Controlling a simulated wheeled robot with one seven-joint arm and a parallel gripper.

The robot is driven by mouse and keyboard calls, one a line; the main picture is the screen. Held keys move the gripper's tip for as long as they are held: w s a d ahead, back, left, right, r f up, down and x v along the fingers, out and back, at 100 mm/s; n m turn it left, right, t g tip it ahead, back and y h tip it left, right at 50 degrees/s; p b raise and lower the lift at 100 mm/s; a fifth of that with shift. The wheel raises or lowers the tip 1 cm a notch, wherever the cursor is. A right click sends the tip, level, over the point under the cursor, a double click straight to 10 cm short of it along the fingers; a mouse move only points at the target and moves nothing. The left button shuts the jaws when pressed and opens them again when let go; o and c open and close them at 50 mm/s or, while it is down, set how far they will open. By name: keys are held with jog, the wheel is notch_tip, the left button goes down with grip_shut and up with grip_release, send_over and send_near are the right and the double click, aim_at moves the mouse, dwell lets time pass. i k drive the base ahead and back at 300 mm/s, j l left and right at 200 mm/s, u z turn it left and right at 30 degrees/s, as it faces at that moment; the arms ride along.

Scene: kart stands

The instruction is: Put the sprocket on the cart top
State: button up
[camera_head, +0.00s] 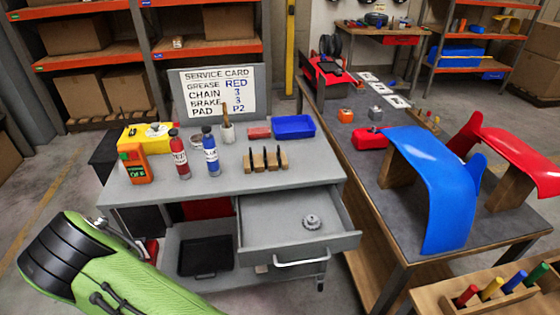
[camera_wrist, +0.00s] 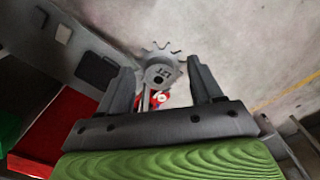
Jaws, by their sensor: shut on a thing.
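The cart (camera_head: 215,184) has a grey top, with its drawer (camera_head: 270,243) pulled open at the front right. A small grey toothed sprocket (camera_head: 312,221) lies in the drawer. In the wrist view, another grey toothed sprocket (camera_wrist: 160,68) with dark, hard-to-read marking sits at my gripper (camera_wrist: 163,80), which is shut on it. The fingers stand on either side of it, and its lower part is partly hidden. In the head view my green arm is at the lower left, beside the cart; the fingers and held sprocket are not visible there.
On the cart top stand an orange bottle (camera_head: 134,164), red bottle (camera_head: 179,154), blue bottle (camera_head: 210,152), yellow box (camera_head: 146,135), blue bin (camera_head: 294,126), wooden block with dark pieces (camera_head: 266,159) and service card (camera_head: 219,90). Its front left and middle are bare. A workbench (camera_head: 382,190) stands right.

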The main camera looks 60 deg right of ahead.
aim_at(317, 169)
jog(key=i+z, duration=0.15)
jog(key=z, duration=0.25)
jog(key=i+z, duration=0.1)
jog(key=z, duration=0.25)
jog(key=i+j+z, duration=0.1)
jog(key=z, duration=0.3)
jog(key=i+j+z, duration=0.1)
jog(key=z, duration=0.25)
jog(key=j, duration=0.1)
